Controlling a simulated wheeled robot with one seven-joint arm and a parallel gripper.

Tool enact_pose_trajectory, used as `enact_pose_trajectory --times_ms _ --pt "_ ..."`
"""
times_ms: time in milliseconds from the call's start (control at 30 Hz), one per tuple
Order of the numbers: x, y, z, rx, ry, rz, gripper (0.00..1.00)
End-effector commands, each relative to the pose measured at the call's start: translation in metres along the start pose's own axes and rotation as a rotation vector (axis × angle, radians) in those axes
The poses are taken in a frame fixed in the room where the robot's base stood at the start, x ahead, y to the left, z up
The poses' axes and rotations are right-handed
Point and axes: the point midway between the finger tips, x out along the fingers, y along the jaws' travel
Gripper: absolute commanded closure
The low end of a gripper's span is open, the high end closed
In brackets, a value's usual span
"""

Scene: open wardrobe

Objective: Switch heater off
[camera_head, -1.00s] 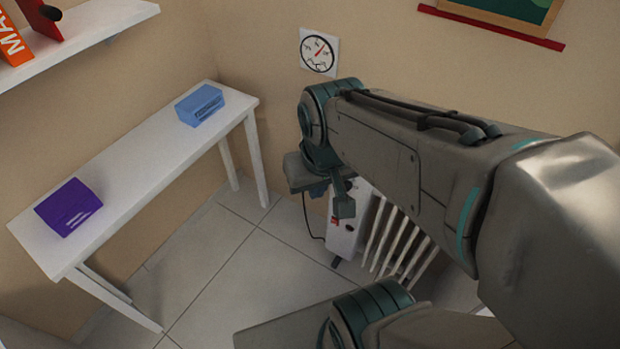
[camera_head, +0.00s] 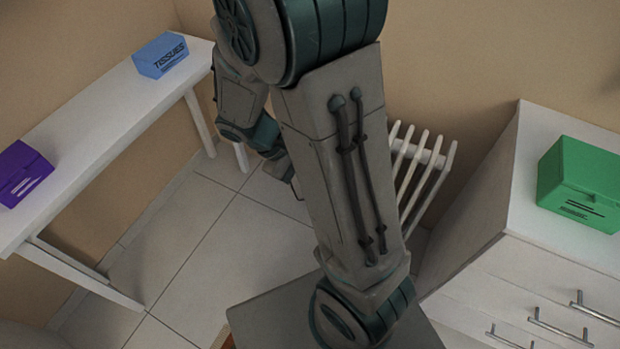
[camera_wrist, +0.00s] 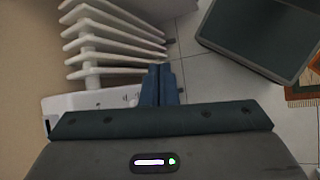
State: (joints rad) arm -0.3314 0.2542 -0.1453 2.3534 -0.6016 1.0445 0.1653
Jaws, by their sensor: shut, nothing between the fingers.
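The white heater (camera_head: 420,165) shows only its fins in the head view, behind my arm. In the wrist view the heater's fins (camera_wrist: 112,45) fill the upper left, and its white end panel (camera_wrist: 65,103) lies below them, partly covered by my gripper body. My gripper (camera_wrist: 161,68) shows two blue fingers pressed together, empty, over the right part of the heater's end. I cannot tell whether the fingertips touch it. The heater's switch is not visible in either current view; my arm or gripper hides that side.
A white table (camera_head: 110,115) at left holds a blue tissue box (camera_head: 160,55) and a purple box (camera_head: 22,172). A white drawer cabinet (camera_head: 490,285) at right carries a green box (camera_head: 580,183). Tiled floor (camera_head: 200,240) is free between table and arm.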

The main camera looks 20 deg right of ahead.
Motion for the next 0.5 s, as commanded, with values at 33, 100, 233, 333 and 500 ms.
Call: enact_pose_trajectory --times_ms 33,100,233,333,500 --pt "0.025 -0.009 -0.018 -0.05 -0.047 0.052 1.0" --pt "0.044 -0.012 -0.034 -0.109 -0.099 0.126 1.0" --pt "0.08 -0.019 -0.065 -0.221 -0.19 0.27 1.0" --pt "0.106 -0.024 -0.09 -0.308 -0.254 0.387 1.0" --pt "0.149 -0.036 -0.135 -0.461 -0.348 0.599 1.0"
